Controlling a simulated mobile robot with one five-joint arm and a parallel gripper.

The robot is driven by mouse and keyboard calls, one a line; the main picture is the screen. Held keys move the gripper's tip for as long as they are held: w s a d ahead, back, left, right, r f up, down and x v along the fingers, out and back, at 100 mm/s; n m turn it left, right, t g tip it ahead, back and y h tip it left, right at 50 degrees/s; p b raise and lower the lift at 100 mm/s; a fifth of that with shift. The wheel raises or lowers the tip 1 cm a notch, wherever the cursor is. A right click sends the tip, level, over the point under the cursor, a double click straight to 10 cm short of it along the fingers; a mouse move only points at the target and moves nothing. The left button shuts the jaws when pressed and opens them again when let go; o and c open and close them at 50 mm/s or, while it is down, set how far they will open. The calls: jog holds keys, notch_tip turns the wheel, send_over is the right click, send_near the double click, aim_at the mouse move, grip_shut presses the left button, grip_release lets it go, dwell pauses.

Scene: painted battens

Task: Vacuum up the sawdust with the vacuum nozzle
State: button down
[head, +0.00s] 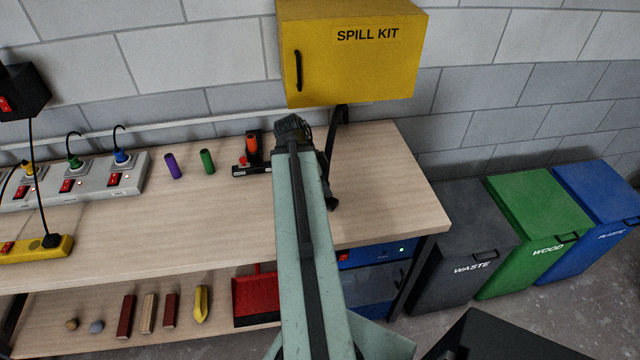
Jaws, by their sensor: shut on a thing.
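My gripper (325,160) is at the far end of my raised arm, over the right part of the wooden bench, mostly hidden behind my own wrist. It is shut on a black tube-like part that looks like the vacuum nozzle (338,130). This part stands up on the right of my wrist, and a dark end shows lower down by the bench top. Whether it touches the bench, I cannot tell. A blue unit with a red switch and a lit green lamp (378,253), perhaps the vacuum, stands under the bench. I see no sawdust; my arm hides part of the bench top.
The yellow spill kit cabinet (350,55) hangs just above my gripper. Waste (460,245), wood and plastic bins stand right.

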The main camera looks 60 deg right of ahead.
jog(key=shift+s+d, duration=1.25)
jog(key=shift+s, duration=0.3)
jog(key=shift+s+d, duration=1.25)
jog(key=shift+s, duration=0.3)
jog(key=shift+s+d, duration=0.1)
jog(key=shift+s+d, duration=0.9)
jog(key=shift+s, duration=0.25)
jog(key=shift+s+a+r, duration=0.1)
jog(key=shift+s+a, duration=0.45)
jog(key=shift+a, duration=0.2)
jog(key=shift+w+a, duration=0.4)
jog(key=shift+w, duration=0.3)
jog(key=shift+w+a, duration=0.4)
jog(key=shift+w, duration=0.25)
notch_tip(320, 180, up, 6)
jog(key=p, duration=0.6)
